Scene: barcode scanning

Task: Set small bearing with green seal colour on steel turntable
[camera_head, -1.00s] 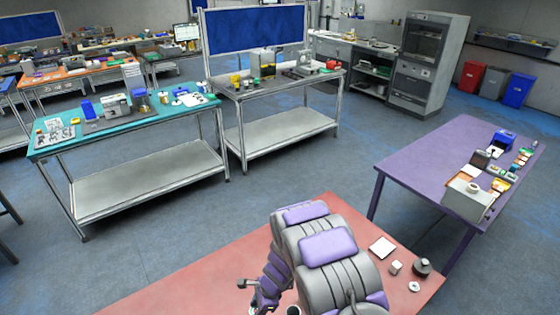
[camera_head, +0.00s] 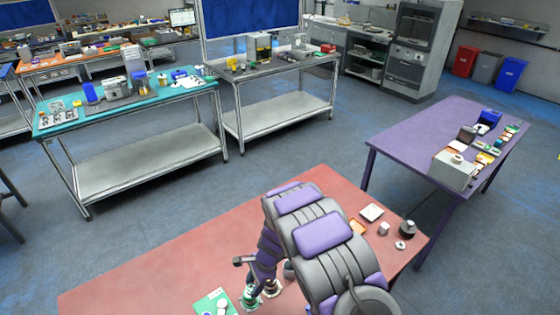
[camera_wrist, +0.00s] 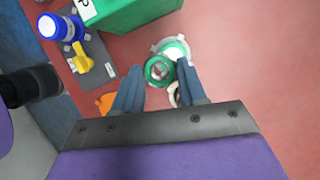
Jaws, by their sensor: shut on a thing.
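In the wrist view a green box (camera_wrist: 140,16), a blue cylinder (camera_wrist: 60,27) and a yellow part (camera_wrist: 81,58) stand near my left finger. An orange item (camera_wrist: 105,102) is partly hidden. The red table is clear to the right. A purple table (camera_head: 425,130) stands at right.

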